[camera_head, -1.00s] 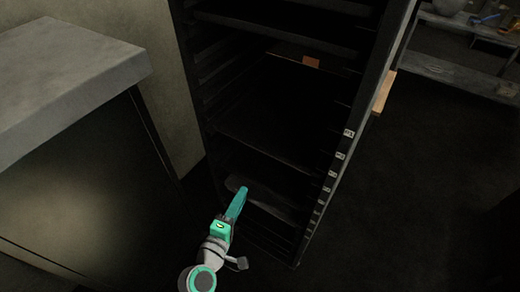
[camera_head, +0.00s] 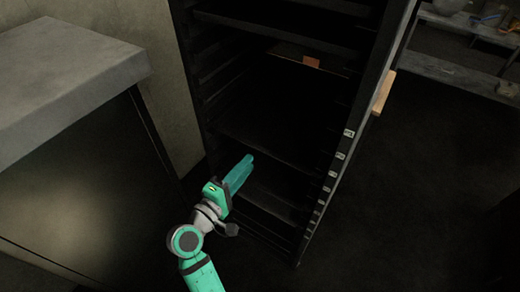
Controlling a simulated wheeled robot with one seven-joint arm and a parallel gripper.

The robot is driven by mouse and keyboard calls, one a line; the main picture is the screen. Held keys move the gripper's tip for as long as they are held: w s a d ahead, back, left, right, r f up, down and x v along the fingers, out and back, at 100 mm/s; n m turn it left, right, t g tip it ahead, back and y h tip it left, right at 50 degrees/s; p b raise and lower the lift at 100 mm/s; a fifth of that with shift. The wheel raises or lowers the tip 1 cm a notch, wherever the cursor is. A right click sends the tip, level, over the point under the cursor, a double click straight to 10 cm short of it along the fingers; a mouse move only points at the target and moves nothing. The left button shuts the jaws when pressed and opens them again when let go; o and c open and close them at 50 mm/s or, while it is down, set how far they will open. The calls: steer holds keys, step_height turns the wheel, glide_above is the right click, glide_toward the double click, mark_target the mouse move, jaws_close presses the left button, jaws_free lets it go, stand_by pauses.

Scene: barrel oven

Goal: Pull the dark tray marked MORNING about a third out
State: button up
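A tall dark rack (camera_head: 352,140) stands in the middle with several dark trays on its runners. No marking reading MORNING is legible on any of them. A dark tray (camera_head: 270,138) lies at mid height, and a lower tray (camera_head: 275,206) shows just right of my gripper. My gripper (camera_head: 248,162) is at the rack's front opening, in front of the lower levels, pointing up and to the right. Its fingers look close together, but the gap between them cannot be made out. I cannot tell whether it touches a tray.
Small white labels (camera_head: 349,133) run down the rack's right post. An orange tag (camera_head: 311,62) shows on an upper level. A grey-topped counter (camera_head: 70,65) stands close on the left. A shelf (camera_head: 455,75) with items is at the back right. The floor (camera_head: 420,190) right of the rack is clear.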

steer(key=x, duration=0.6)
steer(key=shift+w+d, duration=0.1)
steer(key=shift+c, duration=0.4)
jaws_close()
stand_by(1.6)
steer(key=v, duration=2.1)
steer(key=shift+c, duration=2)
jaws_free()
steer(key=o, duration=0.5)
